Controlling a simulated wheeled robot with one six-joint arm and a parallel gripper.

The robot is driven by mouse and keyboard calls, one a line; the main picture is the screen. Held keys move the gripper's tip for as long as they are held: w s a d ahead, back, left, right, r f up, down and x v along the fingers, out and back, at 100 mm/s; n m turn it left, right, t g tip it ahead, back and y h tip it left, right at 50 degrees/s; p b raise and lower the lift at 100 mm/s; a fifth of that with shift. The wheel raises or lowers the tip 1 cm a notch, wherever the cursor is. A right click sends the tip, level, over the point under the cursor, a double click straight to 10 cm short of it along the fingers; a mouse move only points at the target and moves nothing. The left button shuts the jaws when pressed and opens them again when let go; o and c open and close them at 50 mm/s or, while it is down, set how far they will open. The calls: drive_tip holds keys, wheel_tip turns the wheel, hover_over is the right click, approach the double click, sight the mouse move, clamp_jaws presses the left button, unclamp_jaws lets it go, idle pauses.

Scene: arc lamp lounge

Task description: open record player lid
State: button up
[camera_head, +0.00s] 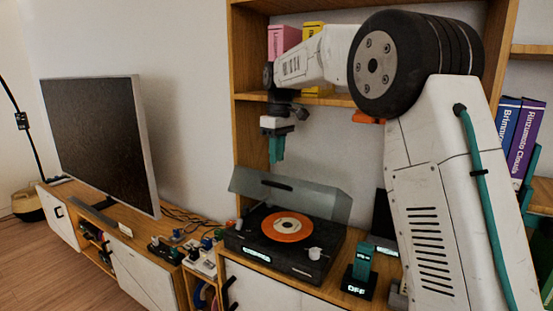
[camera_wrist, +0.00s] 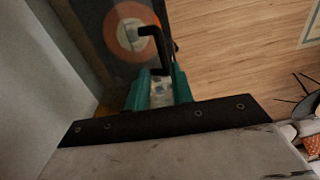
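The record player (camera_head: 285,245) is a dark box on the wooden cabinet, with an orange record (camera_head: 287,226) on its platter. Its grey see-through lid (camera_head: 315,198) stands raised and tilted at the back, so the record shows uncovered. A dark handle (camera_head: 277,185) shows on the lid. My gripper (camera_head: 276,160) points down just above the lid's top edge, seemingly apart from it. In the wrist view, the teal fingers (camera_wrist: 158,85) are spread with a gap between them. A black bent handle (camera_wrist: 156,48) shows just beyond the fingers; I cannot tell whether they touch it.
A television (camera_head: 95,140) stands on the low cabinet at left, with small items and cables beside it. A small device reading "OFF" (camera_head: 359,278) stands right of the player. The shelf (camera_head: 330,99) with books is behind my arm. Wood floor (camera_wrist: 235,60) is open in front.

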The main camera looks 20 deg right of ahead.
drive_tip(key=shift+c, duration=0.2)
drive_tip(key=shift+a, duration=0.2)
clamp_jaws()
drive_tip(key=s+a+n+t+h, duration=0.3)
drive_tip(key=s+a+n+h, duration=0.2)
drive_tip(key=s+a+n, duration=0.65)
drive_tip(key=w+d+f+n+t+h, duration=0.1)
drive_tip(key=w+d+f+n+t, duration=0.1)
drive_tip(key=w+d+f+n, duration=0.4)
wheel_tip(320, 180, down, 2)
drive_tip(key=shift+w+d+f, duration=0.25)
drive_tip(key=shift+w+d, duration=0.85)
drive_tip(key=shift+w, duration=0.15)
